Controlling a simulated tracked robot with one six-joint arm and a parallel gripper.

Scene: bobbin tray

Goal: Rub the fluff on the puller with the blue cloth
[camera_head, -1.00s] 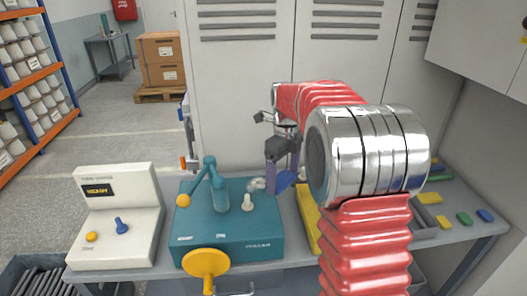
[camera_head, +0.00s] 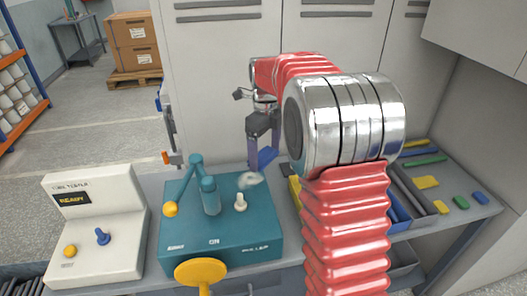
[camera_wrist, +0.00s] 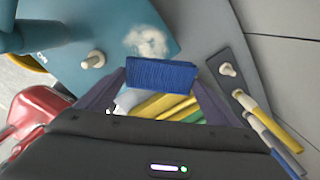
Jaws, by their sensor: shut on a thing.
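The puller (camera_head: 245,232) is a teal box with a crank post and a cream peg on top. A white tuft of fluff (camera_head: 250,180) lies on its top toward the back; it also shows in the wrist view (camera_wrist: 143,40). My gripper (camera_head: 263,140) is shut on the folded blue cloth (camera_wrist: 162,74). In the head view the cloth (camera_head: 266,158) hangs just behind and above the fluff. In the wrist view the cloth's edge borders the fluff's near side. I cannot tell whether they touch.
A cream tester box (camera_head: 95,235) reading READY stands left. A yellow knob (camera_head: 201,271) juts from the puller's front. The cream peg (camera_head: 240,202) stands near the fluff. Trays and coloured pieces (camera_head: 427,182) lie right. Lockers (camera_head: 215,90) rise behind.

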